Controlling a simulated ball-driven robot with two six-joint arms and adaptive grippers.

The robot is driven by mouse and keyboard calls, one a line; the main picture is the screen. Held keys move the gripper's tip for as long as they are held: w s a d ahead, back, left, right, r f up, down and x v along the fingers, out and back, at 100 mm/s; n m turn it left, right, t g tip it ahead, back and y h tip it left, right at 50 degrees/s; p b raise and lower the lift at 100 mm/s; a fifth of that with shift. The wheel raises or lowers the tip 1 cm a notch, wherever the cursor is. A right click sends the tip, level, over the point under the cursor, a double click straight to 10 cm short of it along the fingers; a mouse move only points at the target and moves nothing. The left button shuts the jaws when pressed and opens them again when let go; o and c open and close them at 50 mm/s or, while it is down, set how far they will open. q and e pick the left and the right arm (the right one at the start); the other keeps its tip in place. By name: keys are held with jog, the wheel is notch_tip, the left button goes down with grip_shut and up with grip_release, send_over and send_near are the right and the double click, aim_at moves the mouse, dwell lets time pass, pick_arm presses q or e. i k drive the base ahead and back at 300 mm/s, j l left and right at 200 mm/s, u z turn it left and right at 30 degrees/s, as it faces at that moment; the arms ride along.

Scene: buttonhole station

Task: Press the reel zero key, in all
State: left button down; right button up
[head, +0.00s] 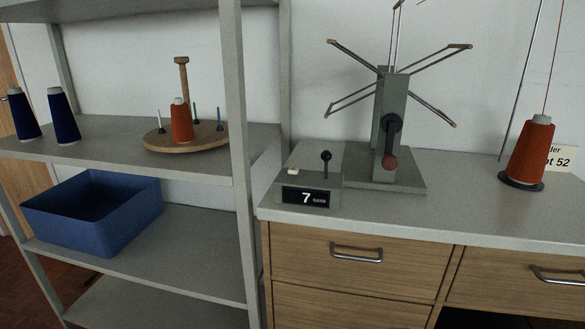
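A small grey counter box (312,180) stands at the left front of the wooden cabinet's grey top. Its dark display (306,196) faces me and reads 7, with small lettering beside it that I cannot read. On top of the box are a pale key (293,171) at the left and a black ball-topped lever (326,157) at the right. The reel (390,85), with spread arms, a grey post and a dark crank with a red-brown knob, stands on a grey base just behind and right of the box. Neither of my grippers is in view.
An orange thread cone (530,150) stands on a dark disc at the right, before a partly hidden label card (562,155). Left, a grey shelf unit (238,150) holds blue cones (62,114), a wooden stand (185,135) with an orange cone, and a blue bin (95,210). Drawer handles (356,253) protrude below.

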aim_at(294, 171)
jog(key=i+l+u, duration=0.25)
jog(key=l, duration=0.25)
jog(key=i+l+u, duration=0.2)
jog(key=l, duration=0.3)
jog(key=l+u, duration=0.25)
jog(key=l, duration=0.25)
jog(key=i+l+u, duration=0.2)
jog(key=l, duration=0.4)
jog(key=k+j, duration=0.05)
jog(key=k, duration=0.05)
